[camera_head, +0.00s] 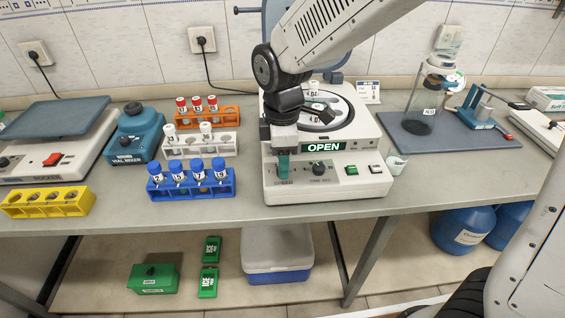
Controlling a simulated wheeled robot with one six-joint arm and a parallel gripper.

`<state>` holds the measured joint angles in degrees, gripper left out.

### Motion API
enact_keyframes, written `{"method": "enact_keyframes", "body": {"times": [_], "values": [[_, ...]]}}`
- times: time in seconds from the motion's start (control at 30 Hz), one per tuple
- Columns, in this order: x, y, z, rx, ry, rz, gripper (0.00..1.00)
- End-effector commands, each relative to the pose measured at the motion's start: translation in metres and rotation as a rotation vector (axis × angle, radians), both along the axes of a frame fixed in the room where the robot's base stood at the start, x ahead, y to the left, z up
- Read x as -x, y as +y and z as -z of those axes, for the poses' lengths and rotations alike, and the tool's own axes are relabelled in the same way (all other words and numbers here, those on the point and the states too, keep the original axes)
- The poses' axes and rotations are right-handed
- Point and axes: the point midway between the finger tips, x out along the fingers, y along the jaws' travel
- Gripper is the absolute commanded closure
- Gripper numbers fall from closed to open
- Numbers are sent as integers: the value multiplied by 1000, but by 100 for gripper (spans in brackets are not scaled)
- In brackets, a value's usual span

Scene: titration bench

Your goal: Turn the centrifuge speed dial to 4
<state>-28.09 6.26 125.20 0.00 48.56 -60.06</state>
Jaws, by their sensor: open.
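The white centrifuge (352,187) stands in the middle of the bench, with its lid up and a lit "OPEN" sign on its front. My gripper (283,172) points down at the left of the front panel, right over the "SPEED" label. Its teal fingers are open. They cover the speed dial, so I cannot see its pointer or setting, nor whether the fingers touch it. The dark time knob (319,169) shows just right of my gripper.
A blue rack (191,186) of blue-capped tubes stands close left of the centrifuge. White and orange racks are behind it. A small beaker (396,165) stands at its right. A blue vial mixer (134,140) and yellow rack (47,205) are further left. Bench front is clear.

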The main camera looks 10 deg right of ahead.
Motion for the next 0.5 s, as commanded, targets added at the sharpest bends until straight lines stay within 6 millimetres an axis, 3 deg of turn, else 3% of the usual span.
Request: {"method": "enact_keyframes", "body": {"times": [0.17,0.47,0.5], "values": [[0,0,16,0,0,1,52],[0,0,18,0,-1,2,52],[0,0,18,0,-1,2,63]]}}
